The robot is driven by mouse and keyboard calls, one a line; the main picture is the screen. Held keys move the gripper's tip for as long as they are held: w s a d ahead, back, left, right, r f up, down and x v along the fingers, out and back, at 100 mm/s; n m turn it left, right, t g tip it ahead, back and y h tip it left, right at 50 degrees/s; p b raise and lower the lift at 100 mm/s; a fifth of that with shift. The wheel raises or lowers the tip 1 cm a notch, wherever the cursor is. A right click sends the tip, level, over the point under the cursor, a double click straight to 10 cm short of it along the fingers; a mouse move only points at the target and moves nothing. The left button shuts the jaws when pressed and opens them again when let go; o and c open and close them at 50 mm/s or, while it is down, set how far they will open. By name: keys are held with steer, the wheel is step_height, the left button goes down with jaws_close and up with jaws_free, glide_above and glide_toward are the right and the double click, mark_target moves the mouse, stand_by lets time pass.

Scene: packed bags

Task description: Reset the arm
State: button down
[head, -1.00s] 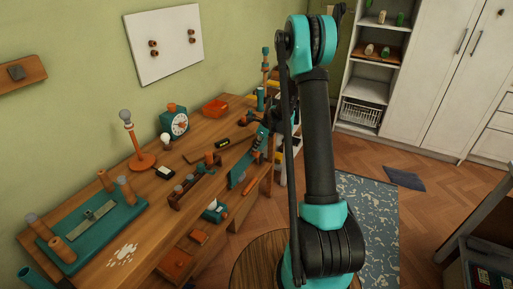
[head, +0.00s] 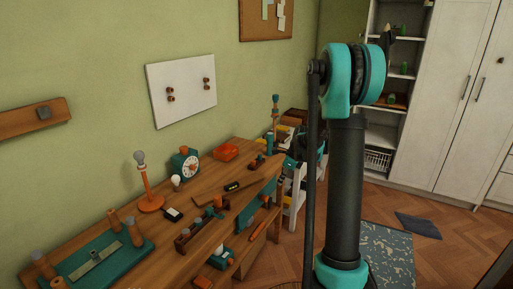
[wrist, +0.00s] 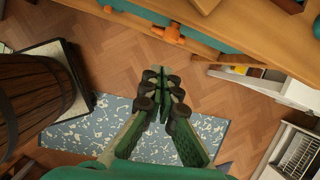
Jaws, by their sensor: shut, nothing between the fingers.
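My gripper (wrist: 166,90) shows in the wrist view with its green fingers drawn together at the dark tips, and nothing is between them. It hangs over the parquet floor and a blue patterned rug (wrist: 110,118), apart from the furniture. In the head view my arm stands upright at right of centre, with its dark link and teal joints. I cannot make out the gripper clearly there.
A wooden workbench (head: 178,222) with a clock (head: 185,164), a lamp (head: 145,182) and an orange tray (head: 226,152) runs along the left wall. A wooden barrel (wrist: 35,95) stands left in the wrist view. White cabinets (head: 455,100) stand at the back right. Open floor lies between.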

steer(key=s+n+t+h, duration=0.1)
steer(key=s+n+h, duration=0.2)
steer(key=s+n, duration=2)
steer(key=s, duration=0.8)
steer(key=shift+s+d+r+t, duration=0.15)
steer(key=shift+s+d+t, duration=0.15)
steer(key=shift+s, duration=0.05)
